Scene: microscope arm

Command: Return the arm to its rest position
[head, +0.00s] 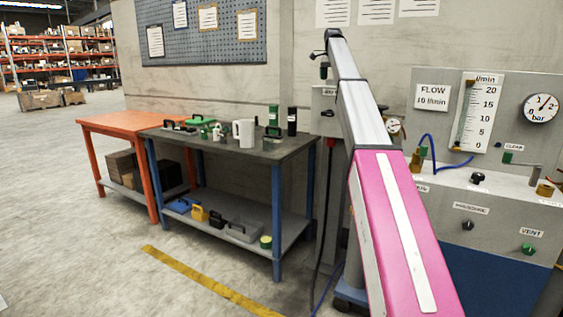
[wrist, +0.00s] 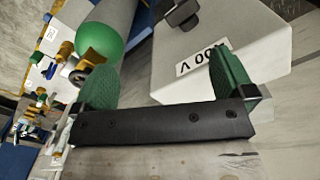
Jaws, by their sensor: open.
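My arm (head: 392,220) rises from the bottom right of the head view, with a pink lower section and pale upper sections. It stretches up and away toward the wall. My gripper (wrist: 163,62) has two green fingers, spread wide apart, with nothing between them in the wrist view. A light box with an upside-down "400 V" label (wrist: 203,58) lies beyond the fingers in the wrist view. The fingers cannot be made out clearly in the head view.
A grey workbench (head: 259,156) with small tools and a white jug (head: 244,133) stands left of my arm. An orange table (head: 104,122) adjoins it. A gauge panel (head: 485,130) with valves stands close on the right. Open floor lies at the left.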

